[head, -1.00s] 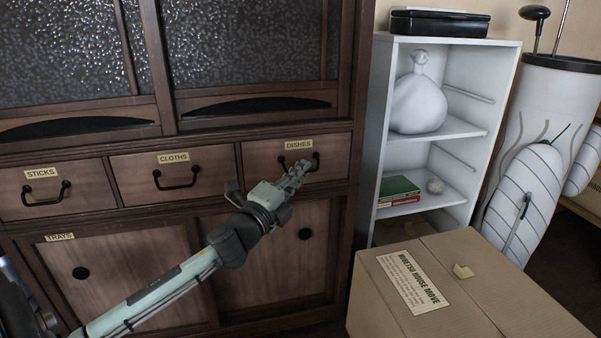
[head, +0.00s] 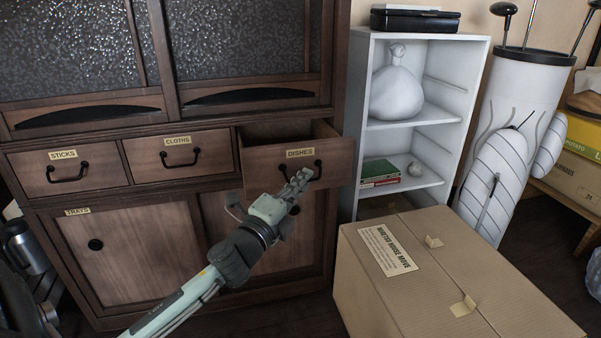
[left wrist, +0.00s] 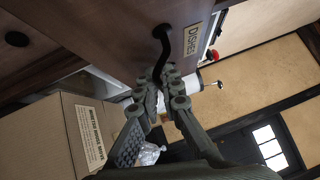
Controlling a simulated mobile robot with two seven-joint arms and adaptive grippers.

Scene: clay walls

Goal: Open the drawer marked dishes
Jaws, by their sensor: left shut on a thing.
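The drawer marked dishes (head: 268,168) stands pulled partway out of the dark wooden cabinet, at the right end of the drawer row. Its dark interior shows above the front. My left gripper (head: 299,182) is at the drawer's black handle (head: 318,171) and is shut on it. In the left wrist view the left gripper's fingers (left wrist: 164,82) close around the handle's lower end (left wrist: 160,58), beside the label (left wrist: 193,38). Part of the handle is hidden by the fingers. My right gripper is not in view.
The sticks drawer (head: 75,170) and cloths drawer (head: 180,154) are shut. A cardboard box (head: 450,275) stands on the floor to the right, near my left arm. A white shelf (head: 357,120) stands beside the cabinet, with a golf bag (head: 520,95) further right.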

